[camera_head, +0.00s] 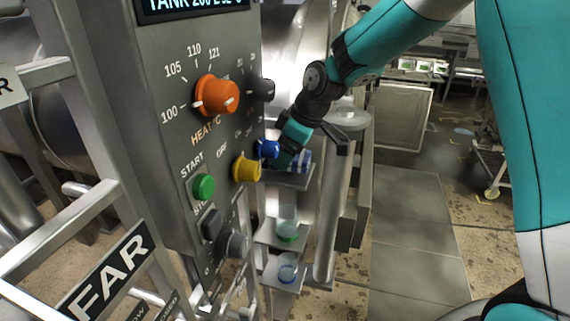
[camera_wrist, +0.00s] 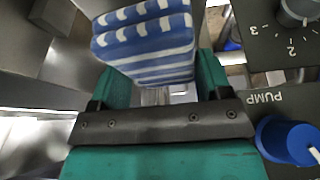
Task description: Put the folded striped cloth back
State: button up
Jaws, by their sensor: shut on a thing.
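The folded cloth (camera_wrist: 145,42) has blue and white stripes and fills the upper middle of the wrist view. My gripper (camera_wrist: 150,92) is shut on it, with a green finger on each side. In the head view the cloth (camera_head: 300,160) shows small, beside the control panel's right edge and above a small metal shelf (camera_head: 290,179). My gripper (camera_head: 289,152) is there too, partly hidden by the panel's knobs. I cannot tell whether the cloth touches the shelf.
The control panel (camera_head: 165,75) stands close on the left, with an orange knob (camera_head: 217,95), a yellow knob (camera_head: 246,169) and a blue pump knob (camera_wrist: 290,140) sticking out. Lower shelves hold a green-based jar (camera_head: 287,230) and a blue-based jar (camera_head: 287,270).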

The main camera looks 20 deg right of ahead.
notch_tip(320, 180, down, 2)
jog(key=shift+w+a, duration=0.15)
jog(key=shift+w, duration=0.05)
jog(key=o, duration=1.1)
jog(key=shift+o, duration=0.2)
